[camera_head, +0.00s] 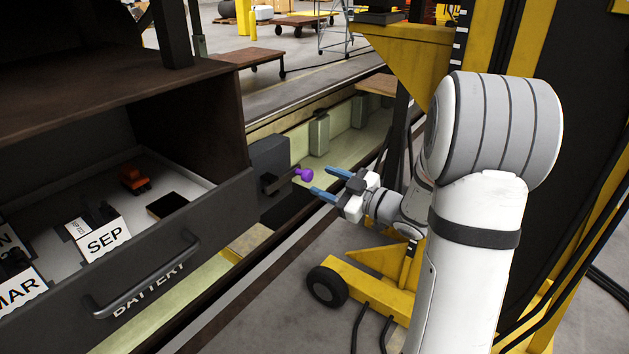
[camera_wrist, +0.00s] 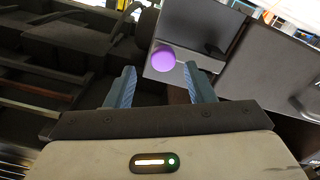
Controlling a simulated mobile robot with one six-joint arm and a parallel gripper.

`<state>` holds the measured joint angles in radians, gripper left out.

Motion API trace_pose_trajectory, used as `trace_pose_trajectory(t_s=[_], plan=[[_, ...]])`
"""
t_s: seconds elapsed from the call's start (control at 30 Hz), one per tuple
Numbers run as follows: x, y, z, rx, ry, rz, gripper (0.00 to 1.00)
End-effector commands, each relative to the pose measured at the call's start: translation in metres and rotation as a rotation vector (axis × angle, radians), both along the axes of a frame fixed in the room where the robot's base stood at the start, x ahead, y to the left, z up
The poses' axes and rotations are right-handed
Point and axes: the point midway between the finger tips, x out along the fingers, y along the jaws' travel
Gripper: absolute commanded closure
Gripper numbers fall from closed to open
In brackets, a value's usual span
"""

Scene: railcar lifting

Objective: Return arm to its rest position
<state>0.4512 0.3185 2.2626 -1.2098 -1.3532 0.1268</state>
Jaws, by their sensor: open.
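My white arm (camera_head: 477,240) reaches out from the right side of the head view. My gripper (camera_head: 324,183) has blue fingertips spread apart, with nothing between them. It points left toward a purple knob (camera_head: 304,175) on a lever at a dark grey box (camera_head: 270,178). The knob is just beyond the fingertips and looks apart from them. In the wrist view my gripper (camera_wrist: 160,88) is open, and the purple knob (camera_wrist: 163,60) shows ahead, between and beyond the two fingers.
A yellow wheeled lift (camera_head: 370,285) stands beside and below my arm. Floor left of its wheel is clear.

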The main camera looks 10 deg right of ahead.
Motion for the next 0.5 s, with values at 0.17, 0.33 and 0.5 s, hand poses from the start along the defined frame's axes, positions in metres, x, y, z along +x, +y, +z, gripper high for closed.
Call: trace_pose_trajectory(t_s=[0.17,0.33,0.5], plan=[[-0.015,-0.013,-0.001,-0.001,-0.001,-0.001,0.51],[-0.018,-0.015,0.000,0.000,0.000,0.001,0.51],[-0.018,-0.014,0.000,0.000,0.000,0.001,0.51]])
